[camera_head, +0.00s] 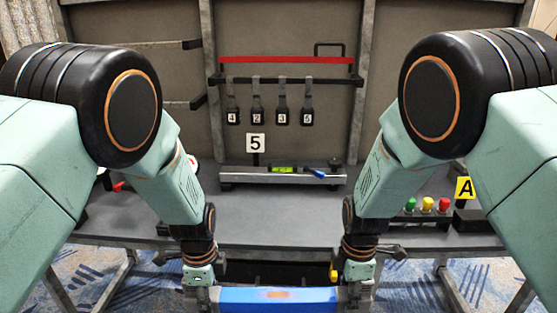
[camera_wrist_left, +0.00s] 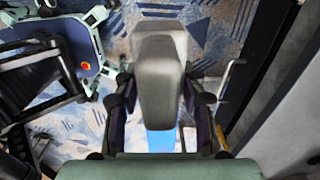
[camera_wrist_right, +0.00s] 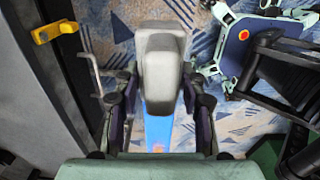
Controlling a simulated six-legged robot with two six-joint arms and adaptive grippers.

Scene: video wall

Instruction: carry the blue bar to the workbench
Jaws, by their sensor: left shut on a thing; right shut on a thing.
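The blue bar (camera_head: 278,296) lies level at the bottom of the head view, in front of the workbench (camera_head: 265,214). It has an orange patch at its middle. My left gripper (camera_head: 200,296) is shut on the bar's left end, and my right gripper (camera_head: 357,294) is shut on its right end. The bar also shows as a blue strip in the left wrist view (camera_wrist_left: 160,141) and in the right wrist view (camera_wrist_right: 158,130). Grey blocks at the bar's ends cover part of the jaws in both wrist views.
On the bench stand a grey rail (camera_head: 282,177) with a "5" sign (camera_head: 255,143), green, yellow and red buttons (camera_head: 427,205), and an "A" sign (camera_head: 465,188). Numbered tags hang from a rack (camera_head: 290,82) behind. The middle bench top is clear. Patterned carpet (camera_head: 420,285) lies below.

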